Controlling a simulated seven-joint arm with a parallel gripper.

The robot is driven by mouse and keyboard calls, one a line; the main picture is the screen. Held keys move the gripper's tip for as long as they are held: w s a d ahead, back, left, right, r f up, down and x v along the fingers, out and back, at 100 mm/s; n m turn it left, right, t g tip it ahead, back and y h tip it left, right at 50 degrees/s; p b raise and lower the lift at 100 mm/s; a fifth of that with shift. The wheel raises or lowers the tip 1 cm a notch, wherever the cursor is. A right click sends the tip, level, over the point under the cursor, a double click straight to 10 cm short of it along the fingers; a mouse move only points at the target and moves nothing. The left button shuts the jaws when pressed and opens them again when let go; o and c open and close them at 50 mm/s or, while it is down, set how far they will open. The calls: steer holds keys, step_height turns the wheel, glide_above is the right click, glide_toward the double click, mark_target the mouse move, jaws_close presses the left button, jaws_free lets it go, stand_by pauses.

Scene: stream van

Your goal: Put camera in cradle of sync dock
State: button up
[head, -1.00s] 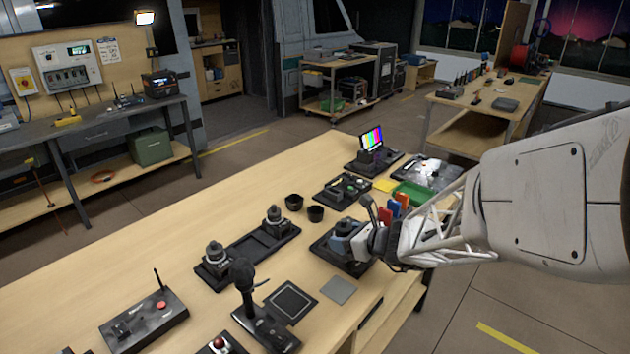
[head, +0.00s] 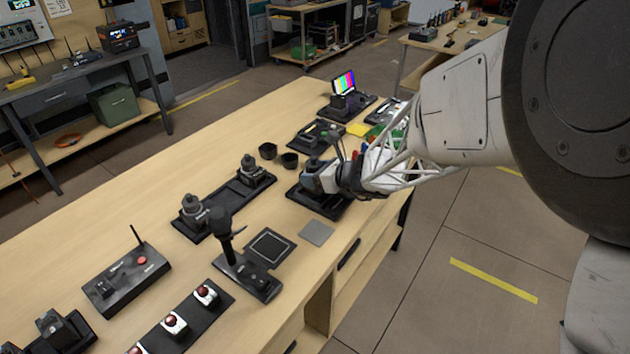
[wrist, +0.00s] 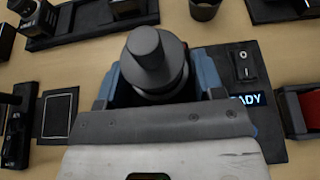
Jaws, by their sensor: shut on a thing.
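The camera (wrist: 152,62), dark with a round cylindrical top, sits between the blue-edged fingers of my gripper (wrist: 155,88) in the wrist view. My gripper (head: 328,178) is shut on it. In the head view the camera (head: 311,167) stands over the black sync dock (head: 318,206) at the table's right side. The dock (wrist: 268,125) shows a rocker switch and a lit display, partly covered, reading "ADY". My gripper and the camera hide the cradle, so I cannot tell whether the camera is seated or just above it.
A black tray (head: 224,201) holds two similar dark devices with an empty space between them. Two black cups (head: 268,151) stand behind the dock. A microphone-like stand (head: 222,235), a grey square pad (head: 316,233) and a button box (head: 126,278) are nearer.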

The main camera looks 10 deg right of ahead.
steer(key=shift+f, duration=1.25)
steer(key=shift+f, duration=0.15)
steer(key=o, duration=1.3)
steer(key=shift+c, duration=0.2)
steer(key=v, duration=1.2)
